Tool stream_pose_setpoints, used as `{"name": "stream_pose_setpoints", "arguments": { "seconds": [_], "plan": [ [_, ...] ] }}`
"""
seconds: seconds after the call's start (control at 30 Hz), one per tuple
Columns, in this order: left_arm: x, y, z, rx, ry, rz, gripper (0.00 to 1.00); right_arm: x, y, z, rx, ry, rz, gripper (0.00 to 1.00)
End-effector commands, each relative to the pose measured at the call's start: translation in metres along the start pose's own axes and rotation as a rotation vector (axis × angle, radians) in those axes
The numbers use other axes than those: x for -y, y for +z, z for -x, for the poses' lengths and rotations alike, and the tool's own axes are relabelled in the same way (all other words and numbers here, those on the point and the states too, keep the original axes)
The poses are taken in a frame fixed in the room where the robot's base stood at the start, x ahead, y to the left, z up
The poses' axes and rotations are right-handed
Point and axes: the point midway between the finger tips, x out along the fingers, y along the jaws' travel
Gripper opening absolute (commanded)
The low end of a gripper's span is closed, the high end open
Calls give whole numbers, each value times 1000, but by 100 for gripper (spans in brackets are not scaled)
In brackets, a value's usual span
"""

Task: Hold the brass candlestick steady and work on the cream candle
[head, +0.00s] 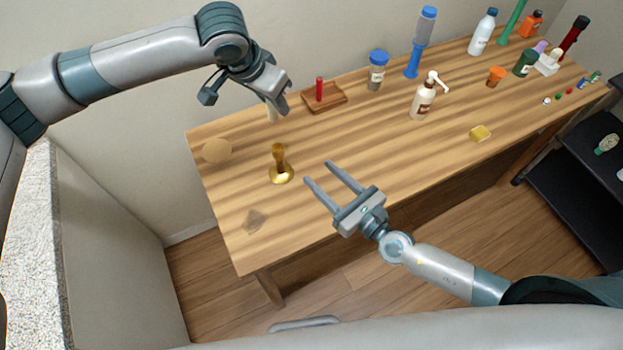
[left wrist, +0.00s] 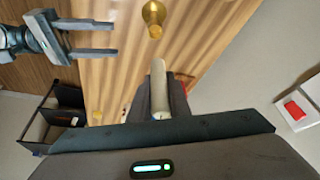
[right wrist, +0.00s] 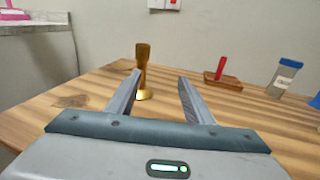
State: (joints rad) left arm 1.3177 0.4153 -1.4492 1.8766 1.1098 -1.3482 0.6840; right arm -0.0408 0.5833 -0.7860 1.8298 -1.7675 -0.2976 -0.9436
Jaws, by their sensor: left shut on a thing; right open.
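The brass candlestick (head: 280,167) stands upright on the wooden table, with nothing in its top. It also shows in the left wrist view (left wrist: 154,14) and in the right wrist view (right wrist: 142,66). My left gripper (head: 275,100) is shut on the cream candle (head: 271,112) and holds it above the table, behind the candlestick. The candle also shows in the left wrist view (left wrist: 158,88), pointing away from the wrist. My right gripper (head: 319,172) is open and empty, to the right of the candlestick and apart from it. Its fingers point toward the candlestick.
A round tan disc (head: 217,151) lies at the table's left edge. A pump bottle (head: 423,101), a blue-lidded jar (head: 377,70) and a yellow sponge (head: 481,133) stand to the right. The table around the candlestick is clear.

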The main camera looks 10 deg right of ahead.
Motion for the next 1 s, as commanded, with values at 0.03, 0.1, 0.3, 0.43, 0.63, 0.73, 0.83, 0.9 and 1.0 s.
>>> {"name": "stream_pose_setpoints", "arguments": {
  "seconds": [0.03,0.1,0.3,0.43,0.63,0.73,0.83,0.9,1.0],
  "plan": [
    [0,0,0,0,0,0,0,-12,5,-4,11,21,7,47],
    [0,0,0,0,0,0,0,-24,9,-6,19,44,19,47],
    [0,0,0,0,0,0,0,-35,13,-9,26,67,30,47],
    [0,0,0,0,0,0,0,-35,12,-9,26,67,30,47],
    [0,0,0,0,0,0,0,-35,12,-9,26,66,29,47],
    [0,0,0,0,0,0,0,-35,13,-12,27,65,28,47],
    [0,0,0,0,0,0,0,-36,13,-18,27,64,27,47],
    [0,0,0,0,0,0,0,-36,12,-24,26,64,28,47],
    [0,0,0,0,0,0,0,-36,14,-36,28,64,28,47]
  ]
}}
